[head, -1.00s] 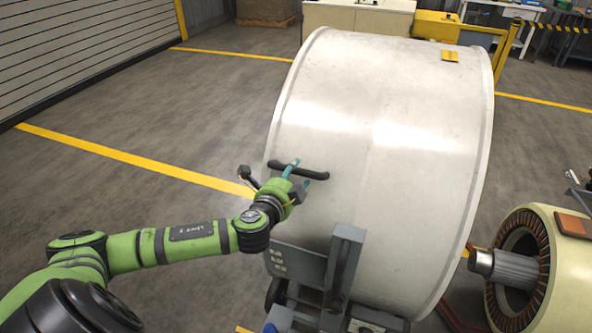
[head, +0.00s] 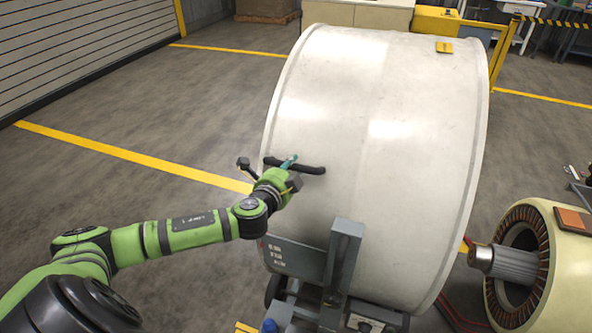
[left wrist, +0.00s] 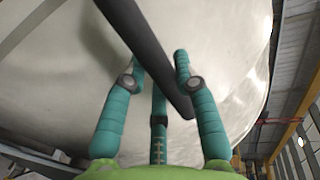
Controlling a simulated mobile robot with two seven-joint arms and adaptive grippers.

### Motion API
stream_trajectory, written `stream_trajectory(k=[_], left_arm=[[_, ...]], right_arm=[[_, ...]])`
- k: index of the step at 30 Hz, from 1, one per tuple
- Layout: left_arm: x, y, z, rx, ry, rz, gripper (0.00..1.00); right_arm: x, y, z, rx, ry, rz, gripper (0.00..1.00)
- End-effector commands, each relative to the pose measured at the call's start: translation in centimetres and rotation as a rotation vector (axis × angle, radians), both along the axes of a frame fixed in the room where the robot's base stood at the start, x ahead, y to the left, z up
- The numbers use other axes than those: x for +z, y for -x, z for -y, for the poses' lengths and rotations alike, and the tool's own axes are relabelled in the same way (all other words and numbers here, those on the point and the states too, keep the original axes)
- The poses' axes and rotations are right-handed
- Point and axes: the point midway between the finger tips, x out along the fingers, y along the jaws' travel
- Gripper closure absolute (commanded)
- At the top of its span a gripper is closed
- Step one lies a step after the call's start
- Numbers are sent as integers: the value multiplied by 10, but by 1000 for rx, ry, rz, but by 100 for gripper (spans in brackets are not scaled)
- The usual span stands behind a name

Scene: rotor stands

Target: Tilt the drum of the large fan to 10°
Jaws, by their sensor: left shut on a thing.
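The large fan's drum (head: 390,150) is a wide off-white cylinder on a grey stand (head: 343,258). A black bar handle (head: 312,169) is on the near left side of its curved face. My left gripper (head: 288,163) is at this handle, its teal fingers partly hidden by the wrist and the bar. In the left wrist view, the dark handle (left wrist: 140,35) runs diagonally between the teal fingers (left wrist: 160,75), which are shut on it. The drum surface fills the view behind. I cannot read a tilt angle. My right gripper is not in view.
A cream rotor or stator unit (head: 560,265) with copper windings and a metal shaft stands close by the drum at the right. A yellow post and barrier (head: 500,50) stand behind it. The floor left of the drum is clear, marked with yellow lines.

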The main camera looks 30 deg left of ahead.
Motion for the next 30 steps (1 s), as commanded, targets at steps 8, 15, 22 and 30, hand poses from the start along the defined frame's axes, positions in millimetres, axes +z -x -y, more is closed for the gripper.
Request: stream_trajectory(k=[8, 15, 22, 30], left_arm=[[-31, 10, -39, 10, 123, 22, 100], [-28, 10, -41, 9, 131, 26, 100], [-27, 10, -41, 8, 131, 27, 46], [-27, 10, -40, 6, 132, 28, 46]], right_arm=[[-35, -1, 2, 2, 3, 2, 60], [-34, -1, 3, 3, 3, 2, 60], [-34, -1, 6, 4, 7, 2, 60], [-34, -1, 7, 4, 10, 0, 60]])
